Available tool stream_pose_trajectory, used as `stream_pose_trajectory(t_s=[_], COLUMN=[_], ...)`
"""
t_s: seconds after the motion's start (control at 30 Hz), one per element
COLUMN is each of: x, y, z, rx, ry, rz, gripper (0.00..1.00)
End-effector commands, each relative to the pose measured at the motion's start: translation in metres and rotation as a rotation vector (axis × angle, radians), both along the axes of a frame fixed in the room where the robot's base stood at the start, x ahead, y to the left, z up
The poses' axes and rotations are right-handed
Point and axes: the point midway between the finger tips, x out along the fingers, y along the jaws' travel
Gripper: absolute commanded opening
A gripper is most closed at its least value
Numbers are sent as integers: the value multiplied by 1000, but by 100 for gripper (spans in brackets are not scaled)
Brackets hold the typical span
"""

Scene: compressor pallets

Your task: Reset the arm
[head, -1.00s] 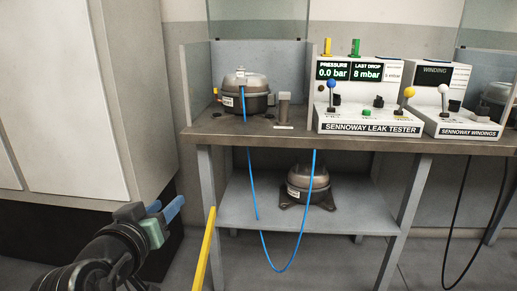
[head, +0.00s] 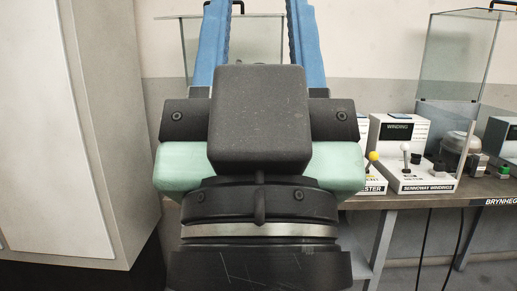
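My gripper (head: 256,35) fills the middle of the head view, close to the camera. Its two blue fingers point up and stand well apart, with the wall and part of a glass guard visible between them. The gripper is open and I see nothing between the fingers. Its dark wrist and green body hide most of the bench on the left.
A bench (head: 405,200) runs to the right behind my gripper. On it stand the winding tester (head: 415,165), a partly hidden leak tester (head: 374,187) and a grey compressor (head: 457,148). A glass guard (head: 452,55) rises behind. A tall pale cabinet (head: 60,120) stands at left.

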Motion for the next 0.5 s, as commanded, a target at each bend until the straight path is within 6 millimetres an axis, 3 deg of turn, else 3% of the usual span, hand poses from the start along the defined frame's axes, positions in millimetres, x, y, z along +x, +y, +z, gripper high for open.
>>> stream_pose_trajectory(t_s=[0.03, 0.5], x=[0, 1], y=[0, 1], z=[32, 174], rx=[0, 0], ry=[1, 3], rz=[0, 1], gripper=[45, 45])
